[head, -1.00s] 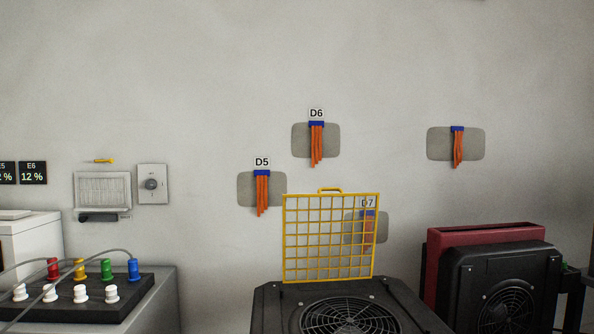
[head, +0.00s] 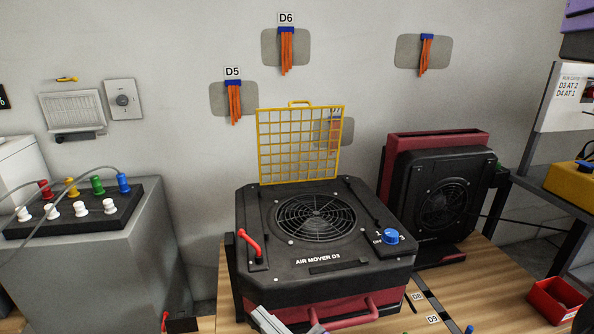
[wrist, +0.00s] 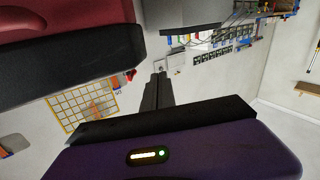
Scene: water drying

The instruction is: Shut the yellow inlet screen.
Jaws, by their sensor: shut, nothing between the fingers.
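The yellow inlet screen (head: 300,145) is a square grid with a small handle on its top edge. It stands upright at the rear edge of the black air mover D3 (head: 340,258), so the round fan grille (head: 315,218) lies uncovered. In the wrist view the screen (wrist: 85,107) appears at the left, tilted, beyond the red-and-black air mover body (wrist: 65,65). My gripper (wrist: 160,80) shows there as dark fingers, shut and empty, apart from the screen. A grey piece at the head view's bottom edge may be part of my arm; contact with the mover is unclear.
A red lever (head: 249,243) and blue knob (head: 391,236) sit on the mover's top. A second air mover (head: 440,195) stands to the right. A grey cabinet with coloured plugs (head: 85,207) stands left. Wooden bench (head: 465,285) shows at right. Cables hang on the wall behind.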

